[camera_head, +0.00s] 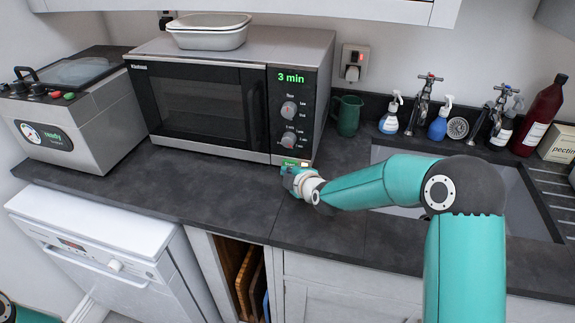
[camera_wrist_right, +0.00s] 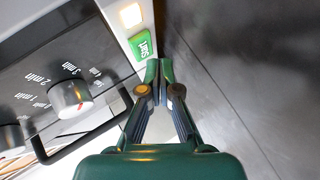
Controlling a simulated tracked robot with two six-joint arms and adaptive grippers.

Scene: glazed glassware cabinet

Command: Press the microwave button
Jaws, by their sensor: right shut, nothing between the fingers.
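The microwave (camera_head: 205,98) stands on the dark counter with its door shut and its display reading "3 min". Its green start button (camera_head: 289,163) is at the bottom of the control panel; it also shows in the right wrist view (camera_wrist_right: 143,44). A light beside the button (camera_wrist_right: 131,15) glows. My right gripper (camera_head: 290,181) is shut and empty, low in front of the button. In the right wrist view its fingertips (camera_wrist_right: 159,70) are right by the button's near edge; I cannot tell whether they touch it. My left gripper is out of view.
A grey appliance (camera_head: 70,120) stands left of the microwave, and a white dish (camera_head: 208,32) sits on top. A green mug (camera_head: 347,115), spray bottles and the sink are to the right. Counter in front of the microwave (camera_head: 190,185) is clear.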

